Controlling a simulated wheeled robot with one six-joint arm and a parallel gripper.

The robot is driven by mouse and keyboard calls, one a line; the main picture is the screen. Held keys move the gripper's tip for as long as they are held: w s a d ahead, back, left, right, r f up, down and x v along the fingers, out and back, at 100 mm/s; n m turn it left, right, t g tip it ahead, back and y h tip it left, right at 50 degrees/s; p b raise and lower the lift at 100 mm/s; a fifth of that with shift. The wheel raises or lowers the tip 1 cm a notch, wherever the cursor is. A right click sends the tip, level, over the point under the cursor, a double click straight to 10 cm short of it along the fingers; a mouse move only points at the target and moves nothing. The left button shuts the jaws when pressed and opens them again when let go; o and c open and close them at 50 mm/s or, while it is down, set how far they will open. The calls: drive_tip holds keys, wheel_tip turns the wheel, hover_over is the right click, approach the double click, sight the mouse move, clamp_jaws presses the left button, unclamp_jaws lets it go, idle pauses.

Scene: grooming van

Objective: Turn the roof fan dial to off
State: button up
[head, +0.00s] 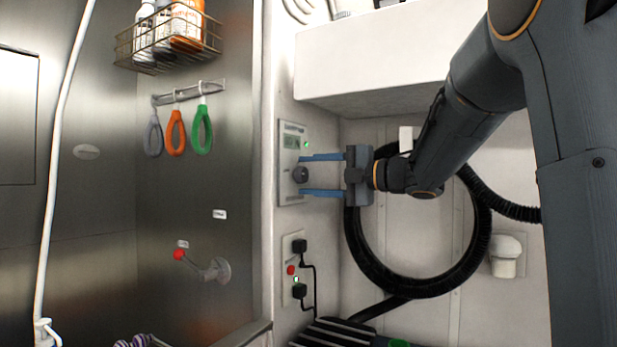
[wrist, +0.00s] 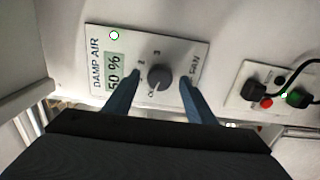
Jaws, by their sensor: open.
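The roof fan dial is a round dark grey knob (head: 300,175) on a pale wall panel (head: 292,140). In the wrist view the dial (wrist: 160,76) sits beside the word FAN, with small position marks around it. The panel also carries a display reading 50 % under the words DAMP AIR and a lit green lamp. My gripper (head: 304,174) is open, its two blue fingers reaching toward the panel, one above and one below the dial. In the wrist view my gripper (wrist: 161,82) has a finger on either side of the dial, with gaps showing. Whether the fingertips touch the panel is unclear.
Below the panel is a socket plate (head: 289,270) with black plugs, a red button and cables. A black hose (head: 480,250) coils behind my arm. A white box (head: 375,65) juts out above. A wire basket (head: 165,40) and coloured loops hang at left.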

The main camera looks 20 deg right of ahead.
drive_tip(key=v, duration=0.7)
drive_tip(key=shift+b, duration=0.35)
drive_tip(key=shift+s, duration=0.15)
